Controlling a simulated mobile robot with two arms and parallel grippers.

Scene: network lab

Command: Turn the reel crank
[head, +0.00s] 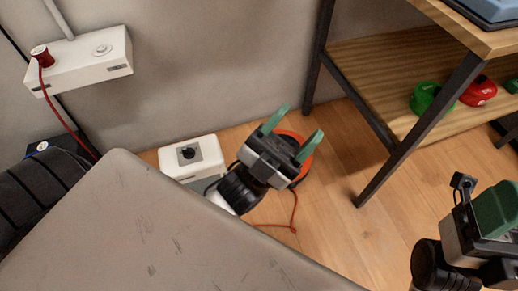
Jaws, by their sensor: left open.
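An orange reel (307,166) stands on the wooden floor near the wall, largely hidden behind my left gripper (293,133). A thin orange cable (294,212) runs from it over the floor. I cannot make out the reel's crank. My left gripper has green fingers spread apart with nothing between them. It overlaps the reel in the picture, and I cannot tell whether it touches it. My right gripper (497,208) is at the lower right edge, partly cut off, away from the reel. Its finger gap does not show clearly.
A white box with a black knob (188,152) is left of the reel. A shelf unit (362,70) with dark legs stands right, holding green (427,97) and red (480,91) items. A wall box (85,66) has a red plug and cable. A scuffed grey surface (150,225) fills the lower left.

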